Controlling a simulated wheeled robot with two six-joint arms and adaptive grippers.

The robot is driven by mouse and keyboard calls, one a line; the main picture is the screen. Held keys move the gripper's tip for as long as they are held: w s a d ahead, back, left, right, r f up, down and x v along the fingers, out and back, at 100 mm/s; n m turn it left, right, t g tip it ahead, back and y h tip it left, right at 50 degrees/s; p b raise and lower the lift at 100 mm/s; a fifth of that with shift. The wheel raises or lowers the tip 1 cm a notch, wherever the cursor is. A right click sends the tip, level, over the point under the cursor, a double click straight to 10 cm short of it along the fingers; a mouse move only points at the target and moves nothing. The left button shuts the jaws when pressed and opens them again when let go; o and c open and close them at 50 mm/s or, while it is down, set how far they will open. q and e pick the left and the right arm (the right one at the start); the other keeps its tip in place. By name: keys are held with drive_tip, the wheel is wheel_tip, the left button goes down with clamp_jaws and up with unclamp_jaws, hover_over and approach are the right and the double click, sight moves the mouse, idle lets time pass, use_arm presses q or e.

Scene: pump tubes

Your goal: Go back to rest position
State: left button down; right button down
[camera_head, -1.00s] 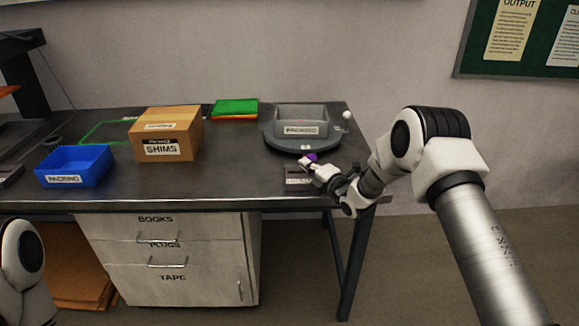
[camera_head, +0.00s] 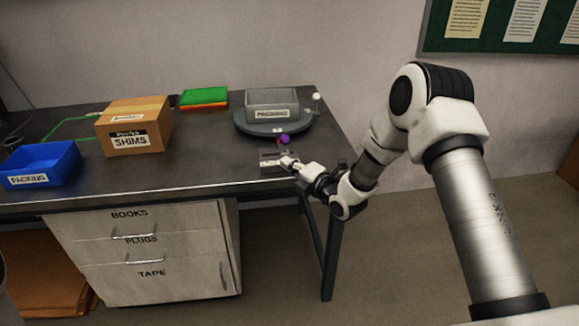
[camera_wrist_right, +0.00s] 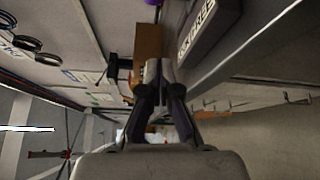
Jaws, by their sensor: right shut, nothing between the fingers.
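My right gripper (camera_head: 296,165) is at the front edge of the dark table, beside a small grey block (camera_head: 271,158) with a label and a purple ball-shaped knob (camera_head: 284,140) behind it. In the right wrist view my right gripper (camera_wrist_right: 158,66) is shut with its fingertips together and nothing between them. My left gripper does not show; at most a sliver of my left arm is at the left edge of the head view.
A grey bin (camera_head: 272,104) stands on a round turntable (camera_head: 243,124) at the table's back right. A SHIMS box (camera_head: 140,128), a blue bin (camera_head: 42,166) and green and orange sheets (camera_head: 203,98) are further left. The table middle is clear.

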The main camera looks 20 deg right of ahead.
drive_tip(key=shift+s, duration=0.3)
